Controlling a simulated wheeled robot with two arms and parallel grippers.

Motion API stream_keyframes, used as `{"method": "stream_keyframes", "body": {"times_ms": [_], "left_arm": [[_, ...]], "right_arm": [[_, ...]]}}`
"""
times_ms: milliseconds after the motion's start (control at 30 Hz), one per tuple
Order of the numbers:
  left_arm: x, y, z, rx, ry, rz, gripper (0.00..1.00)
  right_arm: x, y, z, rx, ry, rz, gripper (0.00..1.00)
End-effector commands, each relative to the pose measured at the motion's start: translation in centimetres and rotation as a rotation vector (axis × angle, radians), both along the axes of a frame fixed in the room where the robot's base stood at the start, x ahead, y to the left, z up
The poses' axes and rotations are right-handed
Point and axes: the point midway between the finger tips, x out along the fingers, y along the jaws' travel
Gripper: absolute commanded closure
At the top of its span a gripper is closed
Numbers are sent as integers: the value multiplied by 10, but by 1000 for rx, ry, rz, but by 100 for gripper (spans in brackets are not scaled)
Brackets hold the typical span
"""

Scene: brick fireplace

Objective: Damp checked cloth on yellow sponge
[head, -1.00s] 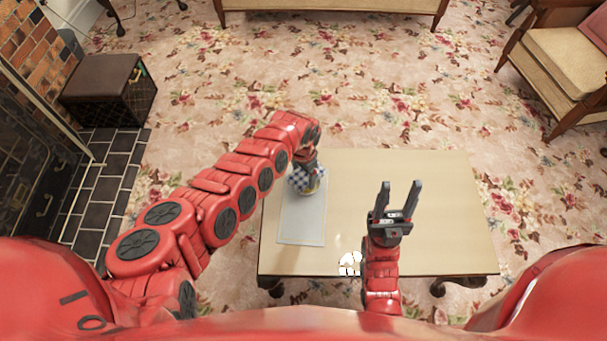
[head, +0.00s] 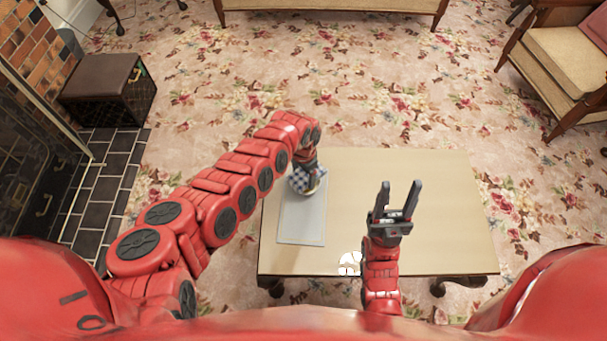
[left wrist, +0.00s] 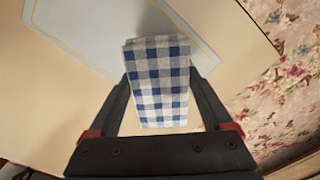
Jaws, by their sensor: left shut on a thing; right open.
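The blue-and-white checked cloth (head: 301,180) is at the far left part of the table, over the far end of a grey mat (head: 301,222). My left gripper (head: 311,172) is shut on it. In the left wrist view the cloth (left wrist: 158,85) looks folded into a rectangle between the fingers of my left gripper (left wrist: 160,76). A small yellow patch shows beside the cloth in the head view; I cannot tell whether it is the sponge. No sponge shows clearly in the left wrist view. My right gripper (head: 398,200) is open and empty above the table's near part.
The wooden table (head: 430,210) is bare on its right side. A small white thing (head: 349,262) is at its near edge, partly beside my right arm.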

Motion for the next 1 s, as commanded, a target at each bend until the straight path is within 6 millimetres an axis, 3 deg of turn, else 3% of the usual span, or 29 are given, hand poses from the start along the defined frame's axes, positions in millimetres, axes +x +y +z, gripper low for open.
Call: {"method": "stream_keyframes", "body": {"times_ms": [1000], "left_arm": [[0,0,-7,2,1,-1,61]], "right_arm": [[0,0,-5,0,0,0,50]]}}
